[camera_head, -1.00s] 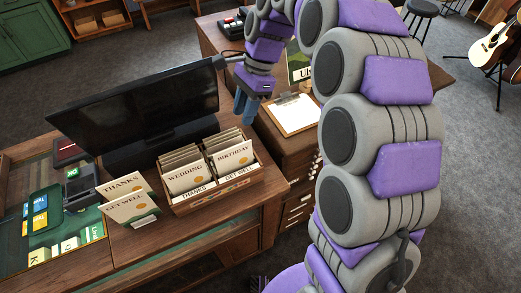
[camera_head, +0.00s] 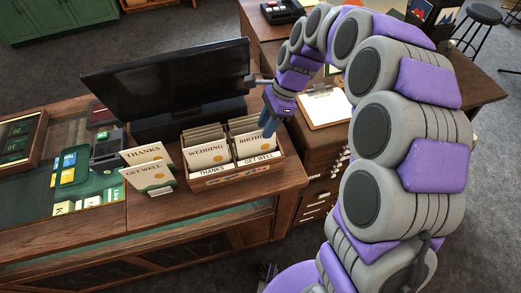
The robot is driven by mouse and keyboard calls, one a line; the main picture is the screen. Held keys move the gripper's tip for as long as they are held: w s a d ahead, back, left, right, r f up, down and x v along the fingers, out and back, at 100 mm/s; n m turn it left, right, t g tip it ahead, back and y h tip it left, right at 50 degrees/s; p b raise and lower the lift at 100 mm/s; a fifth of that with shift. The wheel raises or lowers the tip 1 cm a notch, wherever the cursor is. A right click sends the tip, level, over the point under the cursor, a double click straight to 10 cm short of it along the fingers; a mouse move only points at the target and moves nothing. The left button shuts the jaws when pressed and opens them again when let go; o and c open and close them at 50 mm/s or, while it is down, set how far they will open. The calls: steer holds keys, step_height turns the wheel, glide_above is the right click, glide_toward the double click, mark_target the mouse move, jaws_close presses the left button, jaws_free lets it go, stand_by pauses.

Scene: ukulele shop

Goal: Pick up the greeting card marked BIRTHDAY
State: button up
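The greeting card marked BIRTHDAY (camera_head: 249,147) is cream with a gold spot. It stands upright at the front of the right compartment of a wooden card box (camera_head: 228,178) on the counter. The box's right front label reads GET WELL. My gripper (camera_head: 268,130) points down at the card's right edge and hides the end of its word. The blue fingers overlap in this view, so their gap does not show, and I cannot tell whether they touch the card. The WEDDING card (camera_head: 207,155) stands in the left compartment, above a THANKS label.
A THANKS card (camera_head: 146,154) and a GET WELL card (camera_head: 149,178) stand in a holder left of the box. A black monitor (camera_head: 165,80) is behind it. A card terminal (camera_head: 106,148) and a clipboard (camera_head: 326,107) flank the area.

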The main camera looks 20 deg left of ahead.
mark_target(254, 141)
steer(key=a+f, duration=0.1)
steer(key=s+a+f, duration=0.1)
steer(key=a+f, duration=0.1)
steer(key=a+f+b, duration=0.1)
steer(key=f, duration=0.1)
steer(key=shift+s+a+f, duration=0.1)
steer(key=shift+s+a, duration=0.2)
steer(key=shift+a, duration=0.05)
steer(key=shift+d, duration=1.2)
steer(key=shift+a+f, duration=0.2)
steer(key=shift+a, duration=0.95)
steer(key=shift+d+r+p, duration=0.1)
steer(key=shift+d+p, duration=0.3)
steer(key=shift+d, duration=0.6)
steer(key=shift+a, duration=0.5)
steer(key=shift+c, duration=0.9)
steer(key=shift+a+f, duration=0.2)
steer(key=shift+a, duration=0.15)
steer(key=c, duration=0.3)
steer(key=shift+s+d, duration=0.1)
steer(key=shift+c, duration=0.7)
steer(key=shift+d+r, duration=0.1)
steer(key=shift+d, duration=0.4)
jaws_close()
steer(key=shift+a, duration=0.15)
